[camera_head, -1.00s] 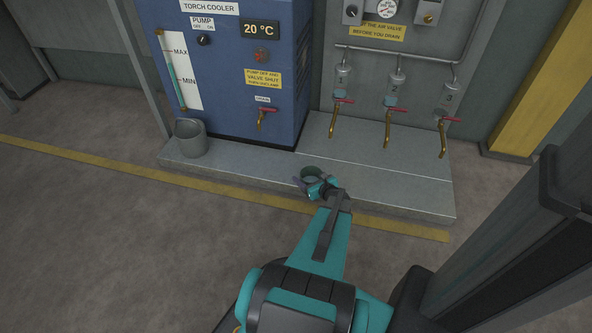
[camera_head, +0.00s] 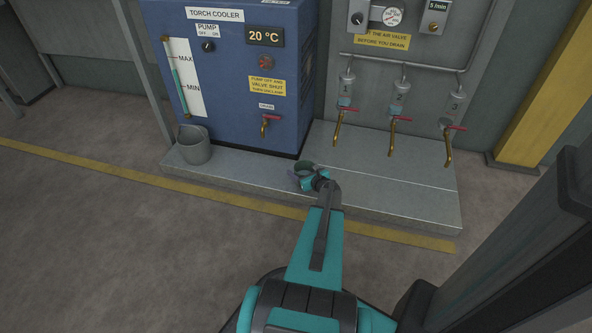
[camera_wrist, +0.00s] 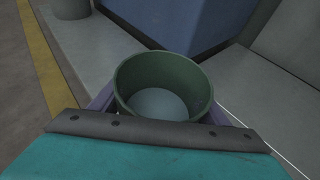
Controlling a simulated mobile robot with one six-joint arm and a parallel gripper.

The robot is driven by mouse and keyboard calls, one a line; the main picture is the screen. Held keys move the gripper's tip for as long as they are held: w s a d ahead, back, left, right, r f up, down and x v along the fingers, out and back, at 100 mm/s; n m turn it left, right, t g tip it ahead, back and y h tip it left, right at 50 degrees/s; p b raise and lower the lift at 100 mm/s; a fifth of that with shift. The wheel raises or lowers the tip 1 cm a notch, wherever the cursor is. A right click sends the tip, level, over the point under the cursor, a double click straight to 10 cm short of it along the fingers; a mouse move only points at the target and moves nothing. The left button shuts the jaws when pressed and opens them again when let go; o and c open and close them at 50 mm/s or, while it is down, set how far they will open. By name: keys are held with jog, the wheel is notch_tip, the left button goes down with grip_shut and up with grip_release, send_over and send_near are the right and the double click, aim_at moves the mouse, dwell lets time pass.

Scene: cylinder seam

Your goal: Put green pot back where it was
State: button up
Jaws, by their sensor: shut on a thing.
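The green pot (camera_wrist: 165,80) is in the middle of the wrist view, upright, its open top facing the camera. Its inside shows a pale grey-blue bottom or content; I cannot tell which. It also shows small in the head view (camera_head: 304,167), over the grey plinth near the blue cabinet's front right corner. My gripper (camera_head: 303,177) is shut on the pot, with a finger on each side of it. I cannot tell whether the pot's bottom touches the plinth.
A grey bucket (camera_head: 193,146) stands on the plinth (camera_head: 235,176) at left. Three red-handled taps with brass spouts (camera_head: 394,130) hang over the plinth's right part, whose top is clear.

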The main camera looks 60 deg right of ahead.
jog(key=w+d, duration=0.2)
jog(key=w, duration=0.1)
jog(key=w+d+b, duration=0.1)
jog(key=w, duration=0.1)
jog(key=shift+d+f, duration=0.2)
jog(key=shift+f, duration=0.1)
jog(key=shift+f+b, duration=0.95)
jog(key=shift+f, duration=0.75)
jog(key=shift+f, duration=0.15)
jog(key=o, duration=1.3)
jog(key=shift+r, duration=0.2)
